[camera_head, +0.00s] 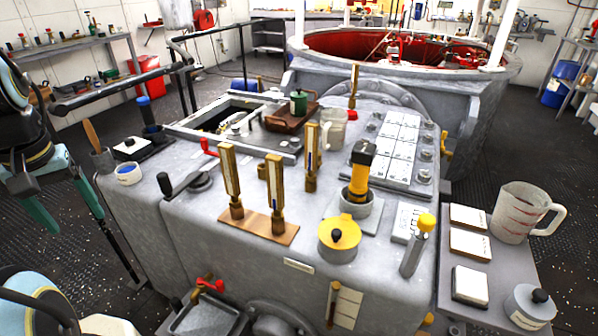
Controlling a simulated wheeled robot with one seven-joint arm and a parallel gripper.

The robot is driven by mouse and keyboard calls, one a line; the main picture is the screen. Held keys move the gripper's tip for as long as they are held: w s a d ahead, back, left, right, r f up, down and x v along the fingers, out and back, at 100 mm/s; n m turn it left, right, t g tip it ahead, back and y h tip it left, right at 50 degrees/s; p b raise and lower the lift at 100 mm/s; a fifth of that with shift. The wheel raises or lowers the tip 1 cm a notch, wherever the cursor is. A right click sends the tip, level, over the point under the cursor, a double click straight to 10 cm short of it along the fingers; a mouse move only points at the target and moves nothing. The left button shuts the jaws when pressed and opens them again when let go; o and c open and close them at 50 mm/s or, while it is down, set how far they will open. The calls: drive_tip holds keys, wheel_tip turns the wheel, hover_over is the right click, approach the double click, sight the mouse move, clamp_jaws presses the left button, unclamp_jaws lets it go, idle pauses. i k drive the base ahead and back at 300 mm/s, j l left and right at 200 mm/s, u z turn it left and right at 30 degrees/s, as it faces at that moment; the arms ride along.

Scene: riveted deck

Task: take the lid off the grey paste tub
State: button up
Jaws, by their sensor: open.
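A squat grey tub (530,303) with a grey lid and a black knob stands on the side shelf at the lower right, its lid on. Another round tub (338,240) has a yellow lid with a dark knob, also on, and sits near the front of the grey machine top; its body is grey. I see no label naming either as paste. My gripper (78,222), with teal fingers, is at the far left, open and empty. It is beyond the machine's left edge, far from both tubs.
The side shelf (497,268) also holds a clear measuring jug (522,212) and several flat blocks. Dark floor lies at right.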

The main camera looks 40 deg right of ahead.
sight(533, 301)
drive_tip(key=k+l, duration=1.8)
